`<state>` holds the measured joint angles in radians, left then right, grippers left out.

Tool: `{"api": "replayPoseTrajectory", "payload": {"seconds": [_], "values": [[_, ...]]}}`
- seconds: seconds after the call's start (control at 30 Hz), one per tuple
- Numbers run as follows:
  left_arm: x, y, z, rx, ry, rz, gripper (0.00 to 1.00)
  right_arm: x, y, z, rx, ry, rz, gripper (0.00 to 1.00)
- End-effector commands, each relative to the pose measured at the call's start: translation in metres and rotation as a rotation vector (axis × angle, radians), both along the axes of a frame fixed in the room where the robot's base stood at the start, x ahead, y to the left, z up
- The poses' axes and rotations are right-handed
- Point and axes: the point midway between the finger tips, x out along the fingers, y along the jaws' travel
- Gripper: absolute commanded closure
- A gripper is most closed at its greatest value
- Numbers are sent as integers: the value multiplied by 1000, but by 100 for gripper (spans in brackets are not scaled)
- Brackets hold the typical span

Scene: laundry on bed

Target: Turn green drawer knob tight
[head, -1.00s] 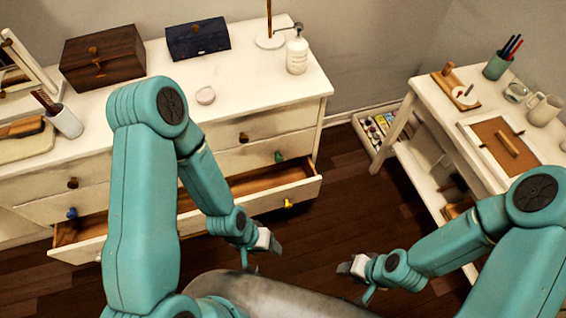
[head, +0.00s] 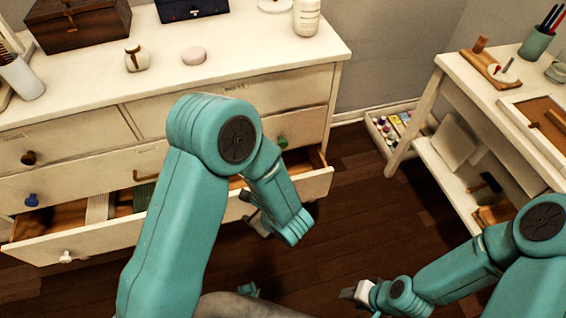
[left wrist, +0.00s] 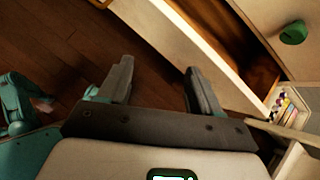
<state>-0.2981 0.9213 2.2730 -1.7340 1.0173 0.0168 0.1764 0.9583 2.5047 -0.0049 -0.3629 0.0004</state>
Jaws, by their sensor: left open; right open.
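The green knob (head: 282,141) sits on the right side of the middle drawer row of the white dresser (head: 100,120), partly bordered by my left arm. It also shows at the upper right in the left wrist view (left wrist: 293,32). My left gripper (head: 255,215) is open with nothing between its fingers, in front of the pulled-out lower drawer (head: 95,243), below and apart from the knob. Its fingers (left wrist: 155,85) show apart in the left wrist view. My right gripper (head: 355,292) is open and empty over the floor.
The lower drawer sticks out under the green knob, and my left arm hides part of it. A blue knob (head: 31,200) and a white knob (head: 66,257) are at left. A white side table (head: 470,110) stands right. Dark floor (head: 350,190) lies clear between.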

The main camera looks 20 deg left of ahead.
Motion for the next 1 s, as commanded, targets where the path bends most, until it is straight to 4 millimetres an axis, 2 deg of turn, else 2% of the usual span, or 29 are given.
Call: {"api": "replayPoseTrajectory", "payload": {"seconds": [0.03, 0.1, 0.2, 0.33, 0.47, 1.0], "values": [[31, -12, -8, 64, -111, -118, 36, 0, 0, -30, 0, -1, 0, 57], [64, -30, 9, 136, -251, -249, 36, 0, 0, -42, 0, -1, 0, 57], [90, -50, 31, 197, -395, -363, 36, 0, 0, -52, 0, -1, 1, 57], [105, -61, 46, 223, -473, -417, 36, 0, 0, -54, 0, -1, 1, 57], [118, -55, 42, 224, -477, -416, 36, 0, 0, -54, 0, -1, 1, 57], [217, -3, -3, 225, -472, -416, 36, 0, 0, -70, 0, -1, 0, 57]]}}
